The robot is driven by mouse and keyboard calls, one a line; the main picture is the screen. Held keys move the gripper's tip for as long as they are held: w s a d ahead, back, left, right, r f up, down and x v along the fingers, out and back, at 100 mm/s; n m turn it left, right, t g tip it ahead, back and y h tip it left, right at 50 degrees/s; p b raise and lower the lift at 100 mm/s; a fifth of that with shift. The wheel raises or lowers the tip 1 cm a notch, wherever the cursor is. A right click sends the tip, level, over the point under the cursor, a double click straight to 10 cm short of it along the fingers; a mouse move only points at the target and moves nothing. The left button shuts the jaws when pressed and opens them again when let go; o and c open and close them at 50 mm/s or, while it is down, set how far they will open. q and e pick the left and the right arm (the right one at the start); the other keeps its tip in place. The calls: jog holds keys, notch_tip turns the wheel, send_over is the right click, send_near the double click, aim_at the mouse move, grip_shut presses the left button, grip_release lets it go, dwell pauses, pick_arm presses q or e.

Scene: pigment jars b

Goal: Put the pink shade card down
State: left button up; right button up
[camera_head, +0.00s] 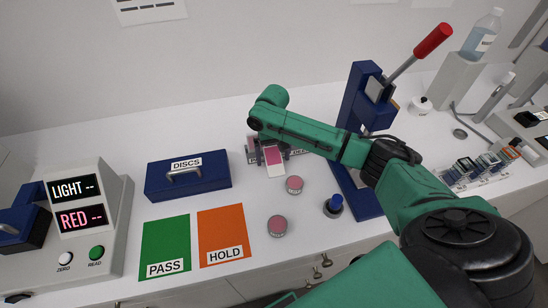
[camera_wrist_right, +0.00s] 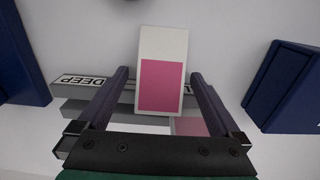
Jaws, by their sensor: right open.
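The pink shade card (camera_head: 275,157), white at one end and pink at the other, is at the card holder (camera_wrist_right: 82,82) with the DEEP label. In the right wrist view the card (camera_wrist_right: 161,84) lies between the two fingers of my right gripper (camera_wrist_right: 164,85). A gap shows on each side, so the gripper is open around the card and not clamped on it. The card's lower end meets the holder; how it is seated there is unclear. In the head view my right arm partly hides the holder. My left gripper is not in view.
Two pink discs (camera_head: 294,184) (camera_head: 277,226) lie in front of the holder. A blue press (camera_head: 358,105) with a red handle stands close on the right. A blue DISCS box (camera_head: 188,178), green PASS mat (camera_head: 164,245) and orange HOLD mat (camera_head: 222,232) lie to the left.

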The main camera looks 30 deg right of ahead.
jog(key=shift+f, duration=0.35)
jog(key=c, duration=1.5)
jog(key=shift+r, duration=0.15)
notch_tip(320, 180, up, 13)
jog(key=b, duration=0.2)
notch_tip(320, 180, up, 7)
jog(key=p, duration=0.2)
send_over(273, 156)
